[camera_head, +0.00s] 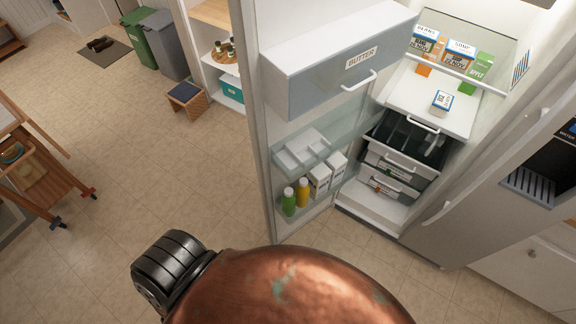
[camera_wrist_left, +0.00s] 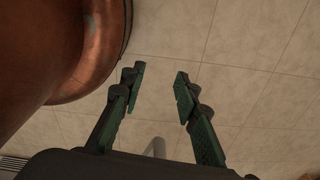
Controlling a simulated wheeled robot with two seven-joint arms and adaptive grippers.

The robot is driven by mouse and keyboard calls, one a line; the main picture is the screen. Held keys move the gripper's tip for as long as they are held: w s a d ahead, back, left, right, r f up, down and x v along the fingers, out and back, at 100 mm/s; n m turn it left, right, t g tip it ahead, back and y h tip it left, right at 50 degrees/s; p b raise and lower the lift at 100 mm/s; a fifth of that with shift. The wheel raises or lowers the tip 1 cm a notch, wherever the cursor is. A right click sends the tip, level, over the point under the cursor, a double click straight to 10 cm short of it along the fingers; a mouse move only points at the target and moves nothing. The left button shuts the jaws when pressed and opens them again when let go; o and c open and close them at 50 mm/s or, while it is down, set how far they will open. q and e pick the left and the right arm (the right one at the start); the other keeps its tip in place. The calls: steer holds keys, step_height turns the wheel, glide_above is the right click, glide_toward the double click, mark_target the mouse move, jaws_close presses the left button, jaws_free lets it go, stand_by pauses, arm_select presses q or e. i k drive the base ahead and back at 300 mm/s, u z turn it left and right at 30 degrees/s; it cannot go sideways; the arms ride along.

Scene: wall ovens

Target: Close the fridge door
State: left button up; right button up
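The fridge door (camera_head: 252,110) stands wide open in the head view, swung out to the left of the fridge (camera_head: 395,215). Its inner side faces me, with a butter compartment (camera_head: 335,62) at the top and a lower shelf holding bottles and cartons. The lit interior shows shelves and drawers. My left gripper (camera_wrist_left: 160,82) is open and empty in the left wrist view, over the tiled floor. It does not show in the head view, so its distance to the door is unclear. My right gripper is in neither view.
A closed door with a dispenser (camera_head: 540,165) is to the right. A wooden cart (camera_head: 45,165) stands at the left, and a small stool (camera_head: 186,97) and bins (camera_head: 160,42) stand farther back. The floor left of the open door is clear.

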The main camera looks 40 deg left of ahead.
mark_target(294, 125)
steer(key=u, duration=0.05)
steer(key=k, duration=0.1)
steer(key=z, duration=2.9)
steer(key=k, duration=2.5)
steer(key=u, duration=1.85)
steer(key=i, duration=0.5)
steer(key=u, duration=0.05)
